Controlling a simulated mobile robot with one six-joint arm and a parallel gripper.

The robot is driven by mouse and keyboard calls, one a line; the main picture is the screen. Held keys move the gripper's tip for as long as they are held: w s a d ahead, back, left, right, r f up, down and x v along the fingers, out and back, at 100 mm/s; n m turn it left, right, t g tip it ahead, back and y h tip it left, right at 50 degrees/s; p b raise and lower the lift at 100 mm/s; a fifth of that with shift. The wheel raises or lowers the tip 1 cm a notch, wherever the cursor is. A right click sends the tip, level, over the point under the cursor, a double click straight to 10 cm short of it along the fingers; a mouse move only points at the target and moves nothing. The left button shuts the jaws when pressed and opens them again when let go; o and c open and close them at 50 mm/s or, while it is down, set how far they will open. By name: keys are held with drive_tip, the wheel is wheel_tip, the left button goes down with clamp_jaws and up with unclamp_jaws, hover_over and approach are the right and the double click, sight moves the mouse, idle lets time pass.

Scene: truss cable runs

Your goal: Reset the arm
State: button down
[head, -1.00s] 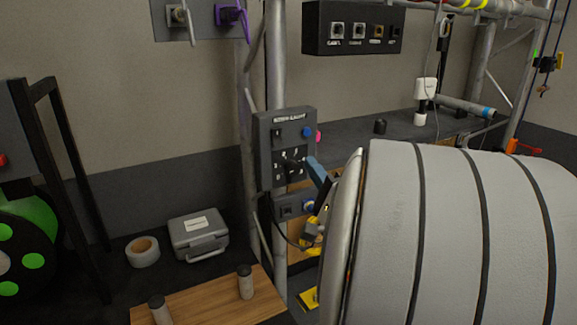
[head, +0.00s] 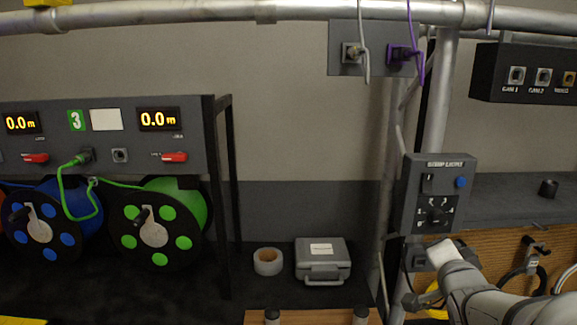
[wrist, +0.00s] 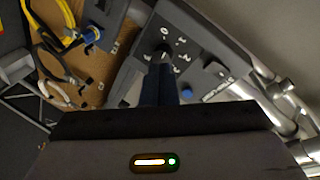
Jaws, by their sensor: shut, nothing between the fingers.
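My gripper (wrist: 161,68) shows in the wrist view as dark blue-grey fingers closed together, with nothing between them. Its tips are in front of the selector dial on the grey box (wrist: 205,50); I cannot tell whether they touch. In the head view, my pale arm reaches up from the lower right to just below the grey selector box (head: 412,190). The fingers cannot be clearly made out there. The black dial (head: 436,213) and a blue button (head: 461,182) are on the box front.
A vertical truss pole (head: 440,90) stands behind the box. Yellow and black cables (wrist: 62,30) hang nearby. Green (head: 165,215) and blue cable reels stand farther left.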

drive_tip(key=s+a+f+n+g+y, duration=0.2)
drive_tip(key=s+a+f+n+g, duration=0.2)
drive_tip(key=s+a+n+g, duration=0.2)
drive_tip(key=s+a+f+n+g+y, duration=0.2)
drive_tip(key=s+a+f+n+g, duration=0.3)
drive_tip(key=s+a, duration=0.4)
drive_tip(key=shift+s+a+f+n+g, duration=0.2)
drive_tip(key=shift+s+a+n+g, duration=0.25)
drive_tip(key=shift+s+n, duration=0.55)
drive_tip(key=c, duration=2.2)
unclamp_jaws()
drive_tip(key=shift+w+d, duration=0.1)
drive_tip(key=shift+w, duration=0.15)
